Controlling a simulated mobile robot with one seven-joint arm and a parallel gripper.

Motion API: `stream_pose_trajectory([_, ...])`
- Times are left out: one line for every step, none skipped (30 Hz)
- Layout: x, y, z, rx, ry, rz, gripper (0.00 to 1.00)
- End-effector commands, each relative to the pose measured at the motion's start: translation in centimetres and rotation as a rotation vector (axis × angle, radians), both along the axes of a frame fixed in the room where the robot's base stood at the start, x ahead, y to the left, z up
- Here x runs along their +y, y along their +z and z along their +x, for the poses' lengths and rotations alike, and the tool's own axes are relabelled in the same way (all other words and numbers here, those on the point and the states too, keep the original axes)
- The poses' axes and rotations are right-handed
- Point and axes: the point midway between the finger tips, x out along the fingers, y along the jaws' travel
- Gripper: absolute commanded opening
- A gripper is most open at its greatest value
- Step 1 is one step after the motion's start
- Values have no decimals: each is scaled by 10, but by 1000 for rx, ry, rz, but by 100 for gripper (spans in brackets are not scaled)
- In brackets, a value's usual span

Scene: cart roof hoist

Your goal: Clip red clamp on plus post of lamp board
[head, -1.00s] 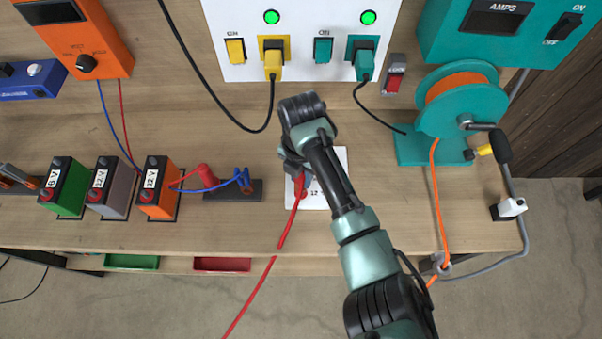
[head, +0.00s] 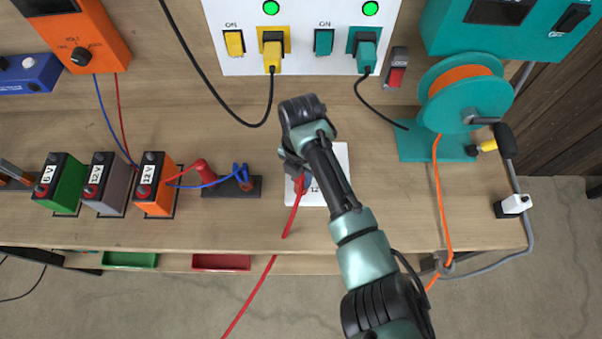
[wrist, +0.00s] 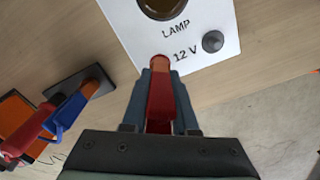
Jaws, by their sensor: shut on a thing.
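My gripper (head: 298,174) is shut on the red clamp (wrist: 160,98), which stands between the two fingers with its rounded end pointing to the lamp board. The red clamp also shows in the head view (head: 299,186), with a red lead running down toward the front. The white lamp board (wrist: 205,50) reads LAMP 12 V and carries a grey post (wrist: 212,41) at right. In the head view my arm covers much of the board (head: 342,160). The clamp's end overlaps the board's near edge in the wrist view. The plus post is not clearly seen; whether the clamp touches it, I cannot tell.
Left of the board, a dark strip (head: 222,190) holds another red clamp (head: 203,170) and a blue clamp (head: 241,176), beside the orange battery (head: 156,192). A teal cable reel (head: 462,105) stands at right. Bench top between board and reel is clear.

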Motion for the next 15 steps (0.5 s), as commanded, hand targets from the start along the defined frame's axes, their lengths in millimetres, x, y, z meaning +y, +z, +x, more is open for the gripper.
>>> stream_pose_trajectory([0,-2,0,0,0,0,0])
stream_pose_trajectory([0,-3,0,0,0,0,0])
stream_pose_trajectory([0,-4,0,0,0,0,0])
stream_pose_trajectory([0,-5,0,0,0,0,0])
stream_pose_trajectory([0,-6,0,0,0,0,0])
stream_pose_trajectory([0,-7,0,0,0,0,0])
stream_pose_trajectory([0,-7,0,0,0,0,0])
stream_pose_trajectory([0,-8,0,0,0,0,0])
stream_pose_trajectory([0,-9,0,0,0,0,0])
stream_pose_trajectory([0,-9,0,0,0,0,29])
stream_pose_trajectory([0,-8,0,0,0,0,34])
stream_pose_trajectory([0,-8,0,0,0,0,41])
stream_pose_trajectory([0,-8,0,0,0,0,47])
stream_pose_trajectory([0,-8,0,0,0,0,52])
stream_pose_trajectory([0,-8,0,0,0,0,59])
